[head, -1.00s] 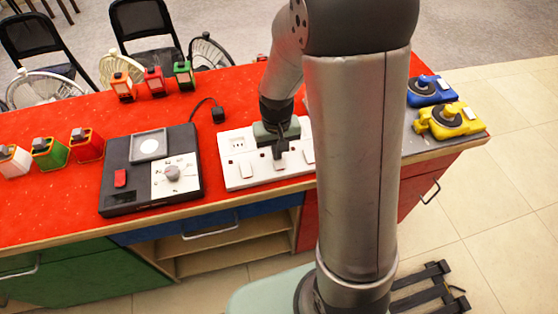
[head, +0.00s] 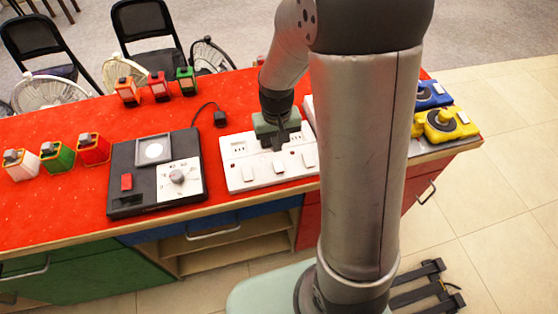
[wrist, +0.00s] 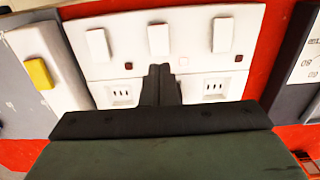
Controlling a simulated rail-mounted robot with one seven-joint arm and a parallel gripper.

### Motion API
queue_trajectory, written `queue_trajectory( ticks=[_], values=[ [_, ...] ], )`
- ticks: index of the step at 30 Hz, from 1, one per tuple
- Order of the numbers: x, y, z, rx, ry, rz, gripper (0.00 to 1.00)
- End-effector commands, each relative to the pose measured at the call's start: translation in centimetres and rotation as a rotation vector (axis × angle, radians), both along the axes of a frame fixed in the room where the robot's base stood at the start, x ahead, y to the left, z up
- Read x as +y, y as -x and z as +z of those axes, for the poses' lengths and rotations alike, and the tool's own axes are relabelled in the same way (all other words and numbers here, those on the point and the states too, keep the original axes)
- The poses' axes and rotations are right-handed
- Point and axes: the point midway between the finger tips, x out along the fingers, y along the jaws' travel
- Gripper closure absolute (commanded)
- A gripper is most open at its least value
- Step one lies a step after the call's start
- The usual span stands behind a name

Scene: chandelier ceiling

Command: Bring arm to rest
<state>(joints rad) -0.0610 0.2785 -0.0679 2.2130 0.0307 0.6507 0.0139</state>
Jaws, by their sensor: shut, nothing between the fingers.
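My gripper (head: 279,138) is over the white socket panel (head: 242,176) on the red counter. In the wrist view its two dark fingers (wrist: 160,78) are pressed together with nothing between them. The socket panel (wrist: 190,60) lies beneath them, with several white switches and sockets showing. I cannot tell whether the fingertips touch the panel. My arm hides part of the panel's right side in the head view.
A black device with a knob (head: 160,197) and a black plug (head: 220,118) lie left of the panel. Several coloured canisters (head: 58,157) stand further left and behind. Blue (head: 432,95) and yellow (head: 446,123) devices sit at right. Red counter (head: 40,215) is clear at front left.

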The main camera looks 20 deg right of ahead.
Motion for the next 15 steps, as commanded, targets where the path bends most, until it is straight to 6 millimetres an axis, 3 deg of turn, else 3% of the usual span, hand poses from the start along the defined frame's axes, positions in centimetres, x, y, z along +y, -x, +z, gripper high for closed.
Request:
queue_trajectory(
  ticks=[4,15],
  values=[
    [0.0,-0.02,1.37,-0.001,0.0,0.0,1.0],
    [0.0,0.01,1.35,0.0,0.0,0.0,1.0]
  ],
)
